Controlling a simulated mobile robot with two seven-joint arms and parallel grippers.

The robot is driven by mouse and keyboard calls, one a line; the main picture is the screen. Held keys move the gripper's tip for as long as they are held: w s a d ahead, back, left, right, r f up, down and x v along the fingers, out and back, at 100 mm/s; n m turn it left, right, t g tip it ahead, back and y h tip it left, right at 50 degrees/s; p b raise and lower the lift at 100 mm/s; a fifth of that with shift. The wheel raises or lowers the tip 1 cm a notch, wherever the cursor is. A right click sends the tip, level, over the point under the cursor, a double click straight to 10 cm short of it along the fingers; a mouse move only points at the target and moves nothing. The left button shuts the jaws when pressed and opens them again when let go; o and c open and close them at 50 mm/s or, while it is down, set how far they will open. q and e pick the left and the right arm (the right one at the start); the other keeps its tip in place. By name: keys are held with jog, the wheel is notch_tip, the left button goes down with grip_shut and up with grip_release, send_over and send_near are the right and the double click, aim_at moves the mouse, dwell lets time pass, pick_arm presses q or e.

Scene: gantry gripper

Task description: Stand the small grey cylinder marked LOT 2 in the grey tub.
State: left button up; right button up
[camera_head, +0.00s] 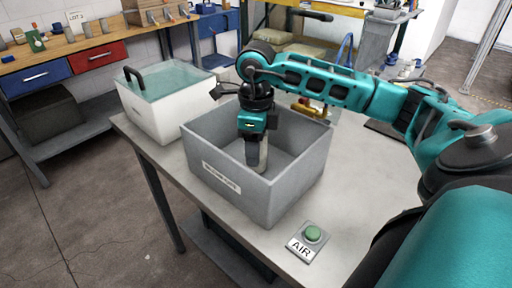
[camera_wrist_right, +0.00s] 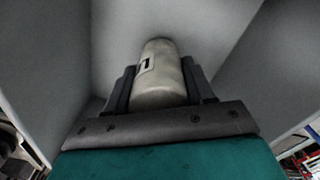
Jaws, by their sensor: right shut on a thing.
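The grey tub (camera_head: 228,192) stands on the table with a label on its front wall. My right gripper (camera_head: 258,140) reaches down inside the tub. It is shut on a small grey cylinder (camera_wrist_right: 160,78), which sits between its two fingers in the right wrist view. A dark mark on a pale label shows on the cylinder's side, too small to read. In the head view the cylinder (camera_head: 262,158) is low in the tub and looks about upright. The tub's front wall hides the floor, so I cannot tell whether the cylinder touches it. My left gripper is not in view.
A white box (camera_head: 162,118) with a clear greenish lid and black handle stands left of the tub. A green button (camera_head: 313,233) on a plate marked AIR is at the table's front. The table (camera_head: 350,180) right of the tub is mostly clear. A workbench stands behind.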

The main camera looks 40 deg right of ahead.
jog(key=shift+f, duration=0.4)
jog(key=shift+f, duration=0.1)
jog(key=o, duration=1.4)
notch_tip(320, 180, up, 12)
jog(key=shift+r+p, duration=0.15)
jog(key=shift+p, duration=0.25)
